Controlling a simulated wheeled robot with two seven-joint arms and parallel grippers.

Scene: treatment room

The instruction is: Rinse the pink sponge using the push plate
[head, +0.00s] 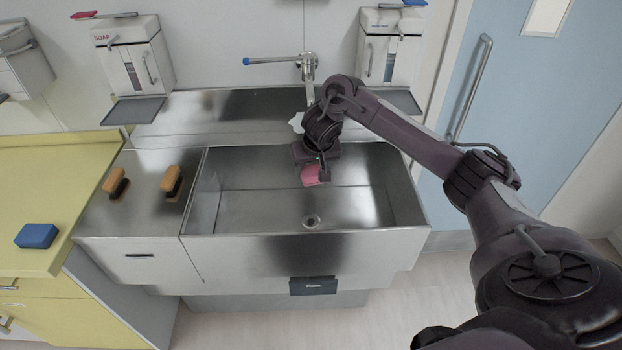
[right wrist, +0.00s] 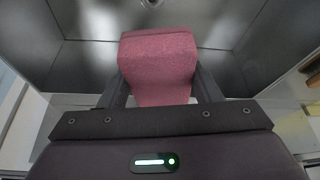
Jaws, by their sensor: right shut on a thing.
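The pink sponge (head: 311,175) is in my right gripper (head: 312,178), over the steel sink basin (head: 250,205) and under the faucet (head: 308,72). In the right wrist view the sponge (right wrist: 158,62) sits between the two dark fingers of the right gripper (right wrist: 160,90), which are shut on it. The dark push plate (head: 313,286) is on the front of the sink, below the basin. My right arm hides part of the faucet spout. I cannot make out whether water is running. My left gripper is out of view.
Two brown brushes (head: 115,182) (head: 171,181) lie on the steel drainboard (head: 140,215) left of the basin. A blue sponge (head: 37,235) lies on the yellow counter (head: 35,185). A soap dispenser (head: 130,60) and another dispenser (head: 388,50) hang on the wall. The basin floor around the drain (head: 311,221) is clear.

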